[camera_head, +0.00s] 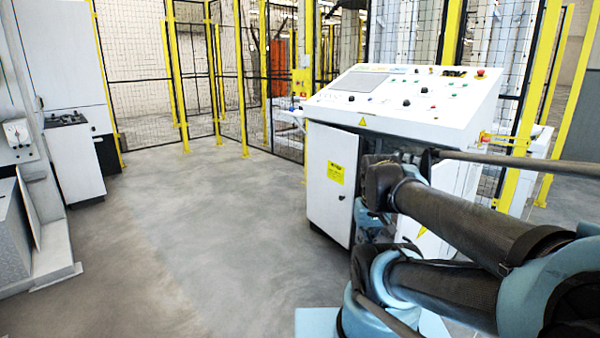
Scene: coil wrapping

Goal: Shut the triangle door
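A white control console (405,95) stands right of centre, with a cabinet beneath it. A white cabinet door or panel (332,180) with a yellow label faces me at the cabinet's left. Right of it the cabinet front is dark, like an opening, partly covered by my arm (450,215). A white panel (434,246) with a yellow triangle mark shows further right, low behind my arm. I cannot tell its angle or how far it stands open. A small yellow triangle also marks the console's upper front. My gripper cannot be made out.
Grey floor (190,230) is clear left of the console. White machine cabinets (70,165) stand along the left side. Mesh fencing with yellow posts (172,70) closes off the back and right. A dark rod (520,160) crosses at the right.

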